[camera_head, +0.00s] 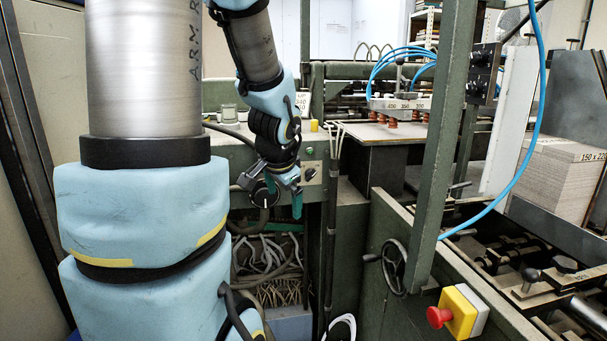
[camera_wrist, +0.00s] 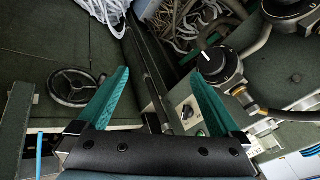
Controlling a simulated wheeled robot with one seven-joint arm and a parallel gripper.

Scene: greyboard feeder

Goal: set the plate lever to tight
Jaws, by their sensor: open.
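My gripper (camera_head: 296,203) hangs in front of the green machine cabinet in the head view. In the wrist view its two teal fingers (camera_wrist: 160,82) are spread apart with nothing between them. A black round knob with a white mark (camera_wrist: 216,66) shows just beyond the right fingertip in the wrist view, and I cannot tell its distance. A small dark lever (camera_head: 459,186) sticks out by the feeder at right in the head view. No label shows which part is the plate lever, and a tight setting cannot be read.
A handwheel (camera_head: 393,266) and a red stop button on a yellow box (camera_head: 453,312) are on the front at right. A green post (camera_head: 437,150) and blue hoses (camera_head: 541,100) stand near. Loose cables (camera_head: 268,262) fill the opening below my gripper. A greyboard stack (camera_head: 560,180) is far right.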

